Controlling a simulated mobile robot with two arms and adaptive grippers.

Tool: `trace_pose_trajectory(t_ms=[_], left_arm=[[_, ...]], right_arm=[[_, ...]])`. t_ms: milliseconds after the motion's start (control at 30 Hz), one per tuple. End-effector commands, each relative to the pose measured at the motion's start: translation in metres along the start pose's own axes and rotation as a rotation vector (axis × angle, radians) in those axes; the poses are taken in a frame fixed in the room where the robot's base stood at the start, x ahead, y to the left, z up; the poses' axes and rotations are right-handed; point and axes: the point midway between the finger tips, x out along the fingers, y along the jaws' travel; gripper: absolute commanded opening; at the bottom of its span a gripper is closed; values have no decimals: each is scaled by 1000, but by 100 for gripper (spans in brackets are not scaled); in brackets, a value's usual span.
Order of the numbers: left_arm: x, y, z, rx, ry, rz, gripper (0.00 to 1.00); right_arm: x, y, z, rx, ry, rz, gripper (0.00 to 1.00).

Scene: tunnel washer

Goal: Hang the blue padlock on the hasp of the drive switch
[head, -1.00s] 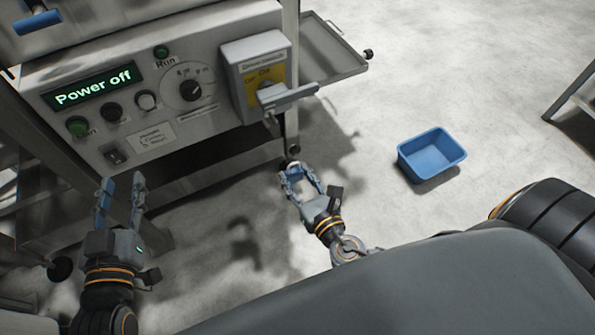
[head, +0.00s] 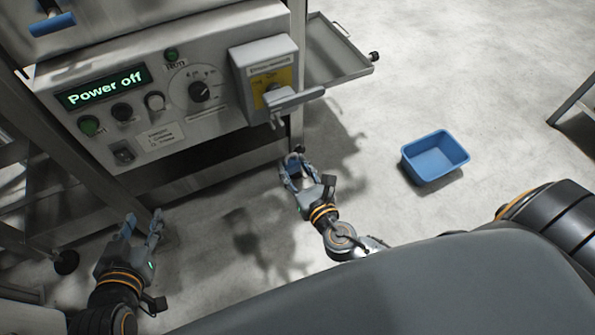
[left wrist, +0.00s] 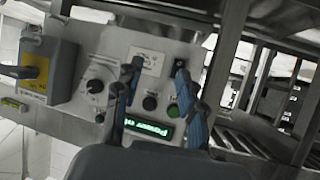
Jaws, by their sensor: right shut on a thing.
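The drive switch (head: 265,70) is a grey box with a yellow plate and a grey lever handle (head: 294,99), at the right end of the control panel. Its hasp (head: 276,119) appears as a small metal piece just under the handle. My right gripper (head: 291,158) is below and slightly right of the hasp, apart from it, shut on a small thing. This is probably the blue padlock, but fingers with blue pads mostly hide it. My left gripper (head: 142,217) is open and empty, low at the left. In the left wrist view, its spread fingers (left wrist: 157,72) face the panel.
The panel display (head: 104,86) reads "Power off", with buttons and a rotary knob (head: 200,92) beside it. A blue bin (head: 434,157) stands on the floor at right. A metal tray (head: 338,58) sticks out beyond the switch. Floor between bin and machine is clear.

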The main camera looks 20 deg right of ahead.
Motion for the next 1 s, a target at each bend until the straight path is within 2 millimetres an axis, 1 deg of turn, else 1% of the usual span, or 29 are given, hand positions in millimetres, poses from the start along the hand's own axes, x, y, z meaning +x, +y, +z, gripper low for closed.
trace_pose_trajectory(t_ms=[233,600,1000], left_arm=[[-2,-1,9,0,-47,-3,40],[-4,-3,17,0,-91,-6,40],[-12,-6,39,-2,-206,-13,40]], right_arm=[[16,0,4,0,-2,0,7],[38,0,7,-1,-2,0,7],[36,0,12,-1,-1,0,7]])
